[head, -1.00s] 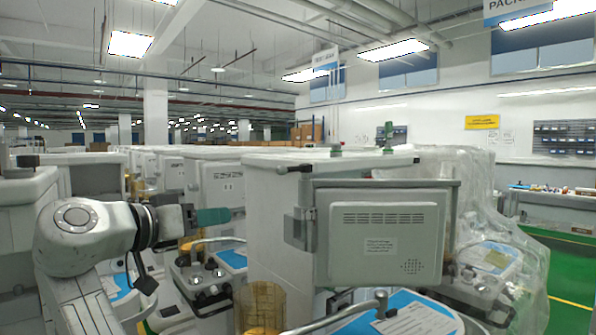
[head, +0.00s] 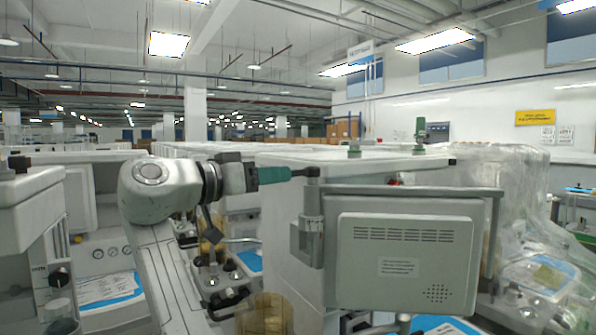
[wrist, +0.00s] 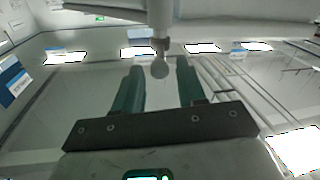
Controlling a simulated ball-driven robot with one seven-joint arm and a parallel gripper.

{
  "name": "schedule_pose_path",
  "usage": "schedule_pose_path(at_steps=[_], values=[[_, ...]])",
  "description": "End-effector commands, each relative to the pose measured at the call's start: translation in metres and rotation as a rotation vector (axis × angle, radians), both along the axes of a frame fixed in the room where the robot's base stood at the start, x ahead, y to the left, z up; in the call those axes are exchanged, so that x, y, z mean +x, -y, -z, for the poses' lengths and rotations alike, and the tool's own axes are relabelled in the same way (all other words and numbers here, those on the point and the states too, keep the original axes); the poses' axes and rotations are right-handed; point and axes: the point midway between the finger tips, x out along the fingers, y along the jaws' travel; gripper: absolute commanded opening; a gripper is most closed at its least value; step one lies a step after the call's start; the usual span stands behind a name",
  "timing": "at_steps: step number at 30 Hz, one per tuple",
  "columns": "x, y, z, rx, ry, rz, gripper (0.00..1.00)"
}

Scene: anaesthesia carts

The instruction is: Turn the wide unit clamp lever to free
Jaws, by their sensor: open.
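The wide unit (head: 405,255) is a grey flat box hung at the right, with slots and a label. The clamp (head: 311,235) stands at its left edge. A dark lever (head: 306,172) sticks out leftward from the clamp's top. My gripper (head: 288,174), with teal fingers, is at the lever's left end in the head view. In the wrist view my gripper (wrist: 160,72) is open, and the lever's rounded grey end (wrist: 159,68) lies between the two fingertips, with a gap on each side.
A white cart (head: 285,225) stands behind the clamp, with a green fitting (head: 420,132) on top. Plastic-wrapped equipment (head: 510,200) fills the right. A clear amber cylinder (head: 265,315) is below my gripper. Another cart (head: 30,200) stands at the left.

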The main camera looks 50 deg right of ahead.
Motion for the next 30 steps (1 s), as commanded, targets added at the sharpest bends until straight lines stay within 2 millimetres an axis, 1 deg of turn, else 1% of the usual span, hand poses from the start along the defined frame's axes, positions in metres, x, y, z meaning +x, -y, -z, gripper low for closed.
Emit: schedule_pose_path(at_steps=[1,6,9,12,16,23,26,30], values=[[-0.002,0.011,-0.002,0.001,0.0,0.003,0.4],[-0.005,0.039,-0.001,0.002,-0.001,0.001,0.4],[-0.006,0.051,-0.001,0.001,-0.001,0.0,0.4],[-0.006,0.059,-0.001,0.001,-0.001,0.0,0.4],[-0.007,0.064,0.0,0.0,-0.001,-0.001,0.4],[-0.007,0.064,0.0,0.0,-0.001,-0.001,0.4],[-0.007,0.064,0.0,0.0,-0.001,-0.001,0.33],[-0.007,0.064,0.0,0.0,-0.001,-0.001,0.19]])
